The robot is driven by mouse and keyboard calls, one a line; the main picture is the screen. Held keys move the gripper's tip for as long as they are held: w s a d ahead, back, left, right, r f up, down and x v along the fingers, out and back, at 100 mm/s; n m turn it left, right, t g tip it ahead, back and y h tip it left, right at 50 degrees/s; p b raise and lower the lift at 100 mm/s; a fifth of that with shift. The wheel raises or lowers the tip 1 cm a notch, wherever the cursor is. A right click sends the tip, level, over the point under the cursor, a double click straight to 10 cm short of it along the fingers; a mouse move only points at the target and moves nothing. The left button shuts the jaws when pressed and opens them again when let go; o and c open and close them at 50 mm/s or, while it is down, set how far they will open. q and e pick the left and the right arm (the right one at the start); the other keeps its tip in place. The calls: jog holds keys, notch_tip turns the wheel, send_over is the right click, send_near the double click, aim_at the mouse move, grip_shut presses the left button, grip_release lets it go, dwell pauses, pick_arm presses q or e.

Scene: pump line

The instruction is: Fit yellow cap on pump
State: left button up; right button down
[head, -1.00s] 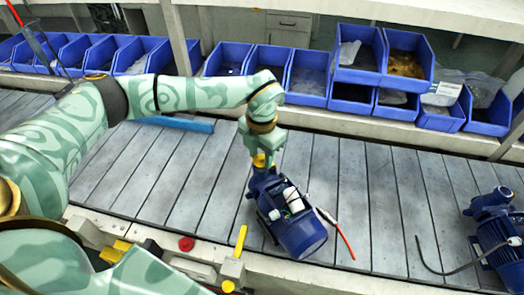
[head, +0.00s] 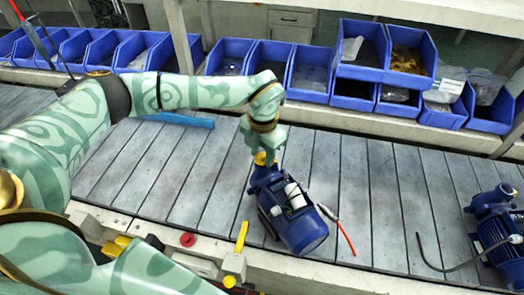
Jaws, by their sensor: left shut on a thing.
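A blue pump (head: 296,223) lies on the slatted conveyor near the middle of the head view, with a white box and cylinder on top and a cable with a red end at its right. My left gripper (head: 262,155) points down over the pump's far upper end. It is shut on the yellow cap (head: 261,159), which shows at the pump's upper opening; the fingers partly hide it. I cannot tell whether the cap is seated or just touching. My right gripper is not in view.
A second blue pump (head: 496,228) with a dark cable stands on the conveyor at the right. Blue bins (head: 309,83) line the shelf behind. A red button (head: 187,239) and a yellow lever (head: 242,237) sit on the near rail. The conveyor between the pumps is mostly clear.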

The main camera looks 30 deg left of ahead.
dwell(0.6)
pick_arm(q)
jog(key=shift+f, duration=0.4)
jog(key=shift+f, duration=0.1)
dwell(0.7)
jog(key=shift+s+f, duration=0.1)
jog(key=shift+s, duration=0.05)
dwell(0.9)
jog(key=shift+p, duration=0.45)
jog(key=shift+w+r, duration=0.2)
jog(key=shift+r, duration=0.2)
jog(key=shift+c, duration=0.5)
jog(key=shift+w+r, duration=0.1)
jog(key=shift+w, duration=0.05)
jog(key=shift+f, duration=0.2)
jog(key=shift+s+p, duration=0.3)
jog(key=shift+p, duration=0.25)
